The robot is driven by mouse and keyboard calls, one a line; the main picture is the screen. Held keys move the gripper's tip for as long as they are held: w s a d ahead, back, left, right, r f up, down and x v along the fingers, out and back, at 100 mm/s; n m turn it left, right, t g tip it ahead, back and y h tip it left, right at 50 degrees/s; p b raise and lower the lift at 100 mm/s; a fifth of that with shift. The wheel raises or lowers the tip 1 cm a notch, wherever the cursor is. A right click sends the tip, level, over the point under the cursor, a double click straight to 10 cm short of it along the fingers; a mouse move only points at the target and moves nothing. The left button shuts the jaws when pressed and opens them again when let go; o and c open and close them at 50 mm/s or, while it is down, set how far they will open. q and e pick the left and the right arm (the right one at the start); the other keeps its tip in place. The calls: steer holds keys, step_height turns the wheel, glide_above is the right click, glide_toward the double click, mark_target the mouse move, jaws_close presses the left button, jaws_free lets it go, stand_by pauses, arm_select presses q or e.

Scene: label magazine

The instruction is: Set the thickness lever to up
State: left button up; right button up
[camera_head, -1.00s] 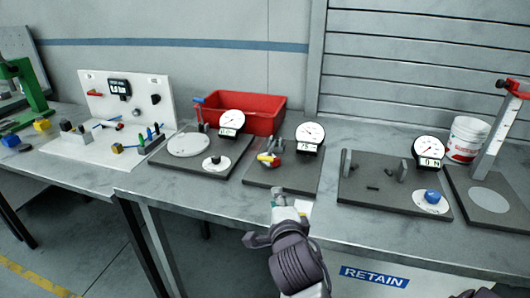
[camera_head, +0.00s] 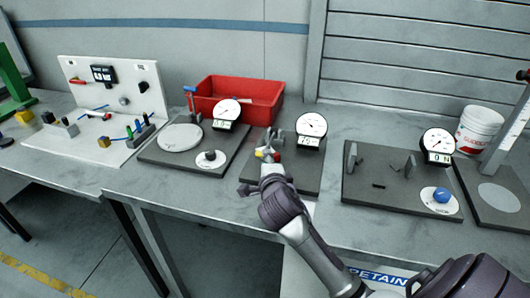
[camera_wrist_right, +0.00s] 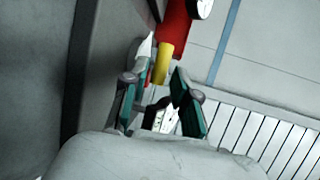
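On the middle grey plate (camera_head: 290,182) stands a dial gauge (camera_head: 311,125) with a small display that seems to read 75. A small yellow and red part, which looks like the lever (camera_head: 259,154), is at the left of this gauge, partly hidden by my right gripper (camera_head: 269,152). In the right wrist view my right gripper (camera_wrist_right: 160,103) is open, its green-padded fingers apart. The yellow part (camera_wrist_right: 165,62) shows just past the fingertips, between their lines; I cannot tell if they touch it. The lever's exact position is hidden. My left gripper is not in view.
A red bin (camera_head: 240,97) stands behind. The left plate carries another gauge (camera_head: 227,112) and a blue-red handle (camera_head: 190,90). The right plate has a gauge (camera_head: 438,143) and a blue knob (camera_head: 441,195). A white bucket (camera_head: 480,128) stands behind it. The table front is clear.

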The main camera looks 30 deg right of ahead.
steer(key=x, duration=0.3)
steer(key=shift+w, duration=0.1)
steer(key=shift+w+d, duration=0.15)
steer(key=shift+w, duration=0.05)
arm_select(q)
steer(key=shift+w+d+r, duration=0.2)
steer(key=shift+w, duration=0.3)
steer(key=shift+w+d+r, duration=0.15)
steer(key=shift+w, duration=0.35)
arm_select(e)
steer(key=shift+f, duration=0.1)
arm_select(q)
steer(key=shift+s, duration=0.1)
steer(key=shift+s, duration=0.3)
arm_select(e)
jaws_close()
